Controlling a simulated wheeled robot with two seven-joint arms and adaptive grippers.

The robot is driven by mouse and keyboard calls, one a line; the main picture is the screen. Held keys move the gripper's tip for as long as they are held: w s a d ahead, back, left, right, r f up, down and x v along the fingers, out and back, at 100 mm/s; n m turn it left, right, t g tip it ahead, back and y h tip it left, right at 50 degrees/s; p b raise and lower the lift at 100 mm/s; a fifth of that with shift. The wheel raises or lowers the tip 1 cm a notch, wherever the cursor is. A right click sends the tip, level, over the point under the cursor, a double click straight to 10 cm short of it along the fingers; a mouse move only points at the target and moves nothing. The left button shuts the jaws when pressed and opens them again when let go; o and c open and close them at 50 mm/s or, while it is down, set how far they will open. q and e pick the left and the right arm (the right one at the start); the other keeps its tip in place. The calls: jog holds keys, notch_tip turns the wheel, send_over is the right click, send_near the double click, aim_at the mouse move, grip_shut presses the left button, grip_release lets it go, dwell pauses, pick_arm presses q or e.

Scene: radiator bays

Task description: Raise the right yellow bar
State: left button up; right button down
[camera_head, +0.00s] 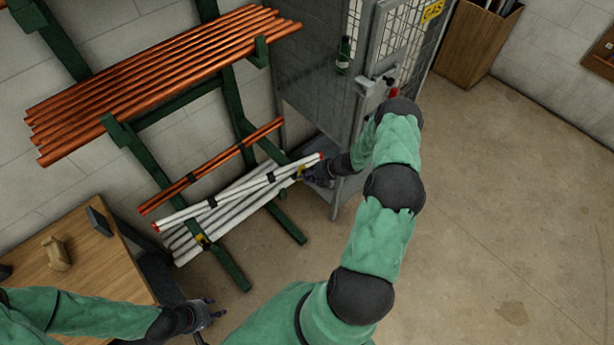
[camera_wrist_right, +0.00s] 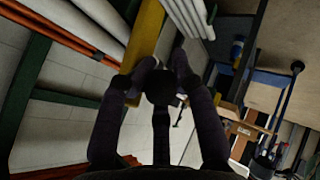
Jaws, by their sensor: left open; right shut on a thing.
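The right yellow bar (camera_head: 300,172) shows as a small yellow piece at the right end of the lower rack's white pipes. In the right wrist view the yellow bar (camera_wrist_right: 147,38) runs up from between the fingers. My right gripper (camera_head: 312,175) is shut on it; in the wrist view its dark fingers (camera_wrist_right: 158,82) close around the bar's near end. A second yellow piece (camera_head: 203,240) sits at the left side of the rack. My left gripper (camera_head: 210,312) is open and empty beside the wooden table, away from the rack.
Copper pipes (camera_head: 160,80) fill the shelf above. A grey mesh gas cage (camera_head: 320,90) stands close to my right arm.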

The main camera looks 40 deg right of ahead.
jog(key=shift+w+d+r, duration=0.25)
jog(key=shift+w+r, duration=0.3)
jog(key=c, duration=1.1)
grip_release()
jog(key=shift+w, duration=0.1)
jog(key=shift+c, duration=0.2)
jog(key=shift+a+f, duration=0.15)
jog(key=shift+s+f, duration=0.1)
jog(key=shift+s, duration=0.1)
